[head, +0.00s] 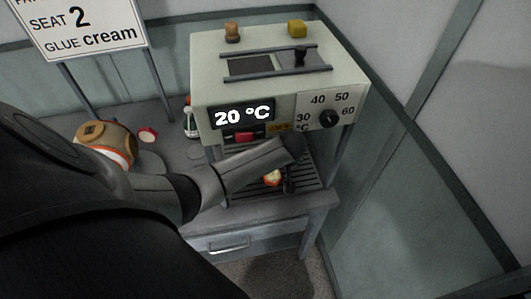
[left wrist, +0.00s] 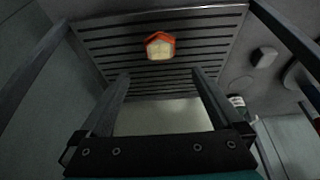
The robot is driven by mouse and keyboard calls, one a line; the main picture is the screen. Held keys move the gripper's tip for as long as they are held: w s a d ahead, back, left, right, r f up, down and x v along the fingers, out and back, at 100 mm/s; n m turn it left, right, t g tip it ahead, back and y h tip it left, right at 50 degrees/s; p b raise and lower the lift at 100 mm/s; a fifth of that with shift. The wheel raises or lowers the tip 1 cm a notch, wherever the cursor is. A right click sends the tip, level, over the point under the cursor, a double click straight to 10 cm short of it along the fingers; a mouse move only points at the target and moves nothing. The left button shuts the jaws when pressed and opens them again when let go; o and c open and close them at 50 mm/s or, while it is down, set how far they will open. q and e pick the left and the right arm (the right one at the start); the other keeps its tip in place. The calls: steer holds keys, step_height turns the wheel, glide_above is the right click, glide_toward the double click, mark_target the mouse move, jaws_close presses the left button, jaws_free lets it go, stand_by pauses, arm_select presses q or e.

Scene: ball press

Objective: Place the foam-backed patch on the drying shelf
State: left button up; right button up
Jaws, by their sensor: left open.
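The foam-backed patch (head: 272,178), orange-red at the edge with a cream face, lies on the slatted drying shelf (head: 310,180) under the machine. In the left wrist view the patch (left wrist: 160,47) shows whole, with its cream face towards the camera, on the dark slats of the shelf (left wrist: 100,50). My left gripper (left wrist: 160,78) is open and empty; its fingers are apart from the patch. In the head view my left arm reaches over the shelf and its gripper (head: 289,185) is beside the patch, partly hidden. My right gripper is not in view.
The pale machine (head: 225,85) stands above the shelf, reading 20 °C, with a dial at right. A tan and white ball (head: 112,137), a small red and white piece (head: 148,135) and a bottle (head: 190,120) stand left on the bench. A sign (head: 85,30) stands behind.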

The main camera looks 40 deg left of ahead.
arm_select(q)
steer(key=w+d+r+m+t+h, duration=0.2)
steer(key=d+r+m+t+h, duration=0.15)
steer(key=d+r, duration=0.35)
steer(key=w+d+r+m+t+h, duration=0.15)
steer(key=d+r+m+t, duration=0.25)
steer(key=d, duration=0.5)
steer(key=s+a+f+m+g, duration=0.1)
steer(key=s+a+f+g, duration=0.1)
steer(key=s+f, duration=0.8)
steer(key=s+a+f+m+g, duration=0.25)
steer(key=s+f, duration=0.45)
steer(key=f, duration=0.8)
steer(key=s+a+f+g, duration=0.1)
steer(key=s+f, duration=0.2)
steer(key=s, duration=0.6)
steer(key=s+a+f+g+y, duration=0.1)
steer(key=s+f, duration=0.3)
steer(key=s, duration=0.4)
steer(key=s+a+f+m+g, duration=0.1)
steer(key=s+f+g, duration=0.2)
steer(key=s, duration=0.6)
steer(key=shift+s+a+f+y, duration=0.2)
steer(key=shift+s+f+y, duration=0.1)
steer(key=shift+f, duration=0.2)
